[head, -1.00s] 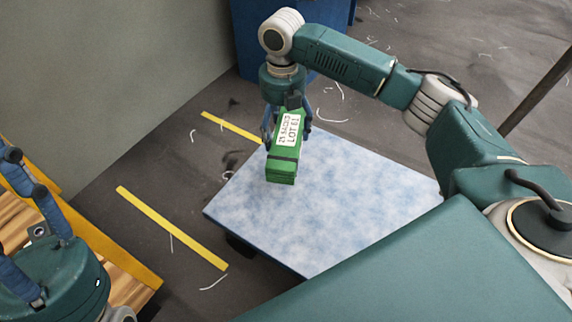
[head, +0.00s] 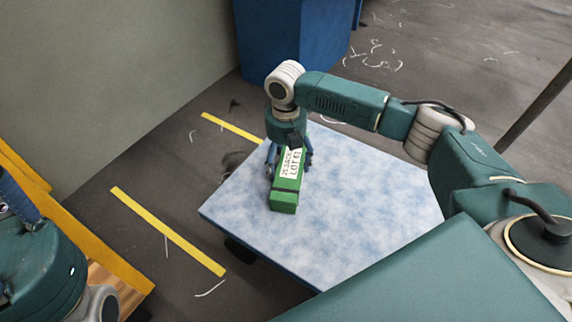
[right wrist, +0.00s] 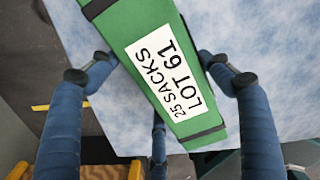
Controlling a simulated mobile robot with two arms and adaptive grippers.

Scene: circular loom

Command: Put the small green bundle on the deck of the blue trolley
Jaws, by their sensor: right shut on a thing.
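The small green bundle (head: 285,199) has dark straps and a white label reading "25 SACKS LOT 61". My right gripper (head: 288,174) is shut on it from above, with blue fingers on both sides. The bundle is over the left part of the blue trolley's mottled blue-white deck (head: 370,205), at or just above the surface; I cannot tell if it touches. In the right wrist view the bundle (right wrist: 125,25) lies between the fingers, with the deck (right wrist: 275,45) behind it. My left gripper (head: 18,205) is partly cut off at the left edge, away from the trolley.
A tall blue bin (head: 290,40) stands behind the trolley. Yellow floor strips (head: 170,231) run left of the deck. A yellow-edged wooden surface (head: 105,285) is at the lower left. A grey wall (head: 110,70) rises at the back left. The deck's middle and right are clear.

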